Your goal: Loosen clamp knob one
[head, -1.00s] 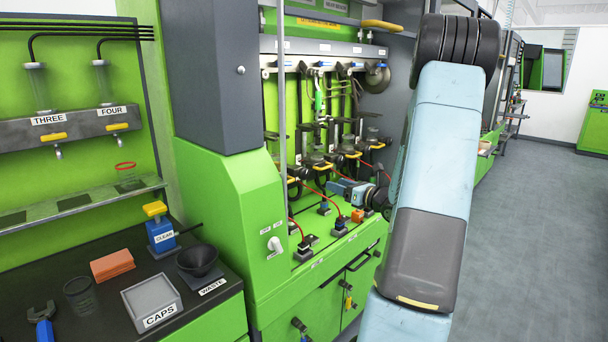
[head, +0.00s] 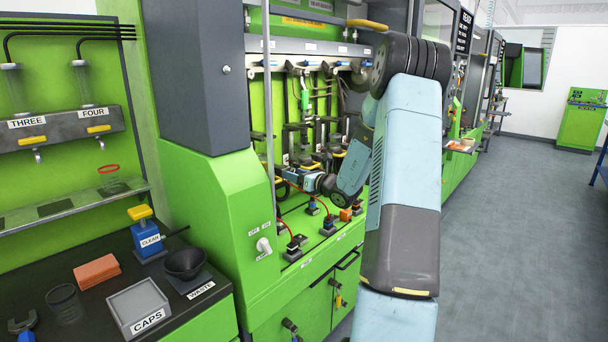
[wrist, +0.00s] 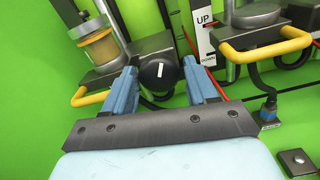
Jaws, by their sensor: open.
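Clamp knob one (wrist: 158,72) is a round black knob with a white mark on its face, in the upper middle of the wrist view. My gripper (wrist: 160,76) is open, with one blue finger on each side of the knob. I cannot tell whether either finger touches it. A grey clamp body with a yellow handle (wrist: 92,97) and an amber cylinder (wrist: 100,47) is left of the knob. In the head view my gripper (head: 286,172) reaches into the green bench beside the row of clamps; the knob cannot be made out there.
A second clamp with a yellow handle (wrist: 265,51) stands right of my gripper in the wrist view, near an upright "UP" plate (wrist: 204,30). Red lines run to connectors on the bench ledge (head: 293,247). The floor (head: 520,220) at right is clear.

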